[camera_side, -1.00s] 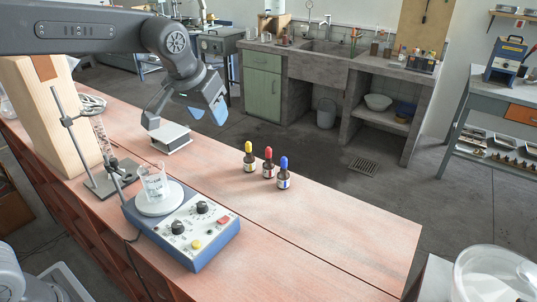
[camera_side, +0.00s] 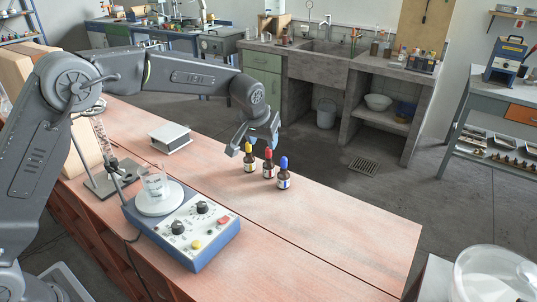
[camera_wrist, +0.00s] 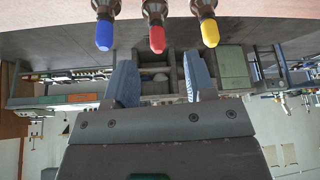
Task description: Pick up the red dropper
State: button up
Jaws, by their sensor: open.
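The red dropper (camera_side: 268,153) is the cap of the middle brown bottle (camera_side: 268,169) on the bench. A yellow dropper (camera_side: 248,147) stands to its left and a blue dropper (camera_side: 284,162) to its right, each on its own bottle. In the wrist view the red dropper (camera_wrist: 157,40) is between the blue dropper (camera_wrist: 105,36) and the yellow dropper (camera_wrist: 210,33). My gripper (camera_wrist: 160,75) is open and empty, its fingers apart from the red dropper. In the side view my gripper (camera_side: 262,138) is just above and behind the bottles.
The bench's right front part is clear.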

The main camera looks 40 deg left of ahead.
aim_at(269, 159)
jog(key=shift+w+x, duration=0.2)
jog(key=shift+x, duration=1.25)
jog(key=shift+w+x, duration=0.15)
jog(key=shift+x, duration=1.3)
jog(key=shift+d+r, duration=0.15)
jog(key=shift+r, duration=0.05)
jog(key=shift+c, duration=0.4)
jog(key=c, duration=0.6)
